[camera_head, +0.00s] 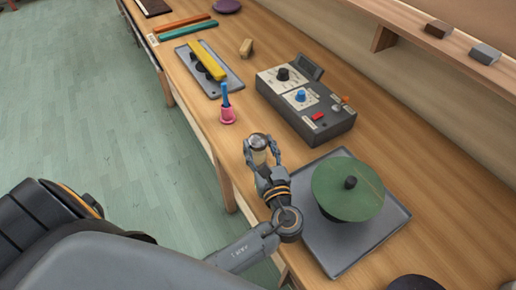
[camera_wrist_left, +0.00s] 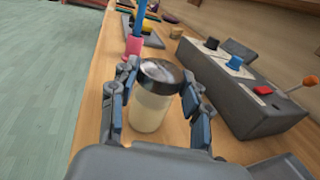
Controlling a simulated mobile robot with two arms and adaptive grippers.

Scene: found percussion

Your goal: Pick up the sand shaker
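The sand shaker (camera_head: 259,155) is a small clear jar with pale sand and a shiny metal lid. It is upright near the table's front edge. In the left wrist view the sand shaker (camera_wrist_left: 150,107) is between the two fingers. My left gripper (camera_head: 262,148) has one finger on each side of the jar, and in the left wrist view the gripper (camera_wrist_left: 160,72) looks open with narrow gaps beside it. The fingers partly hide the jar in the head view. My right gripper is not in view.
A grey tray (camera_head: 327,258) with a green disc (camera_head: 335,190) is just right of my left gripper. A dark control box (camera_head: 322,125) stands behind the jar. A pink cup (camera_head: 228,117) with a blue stick is farther along the wooden table (camera_head: 225,150).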

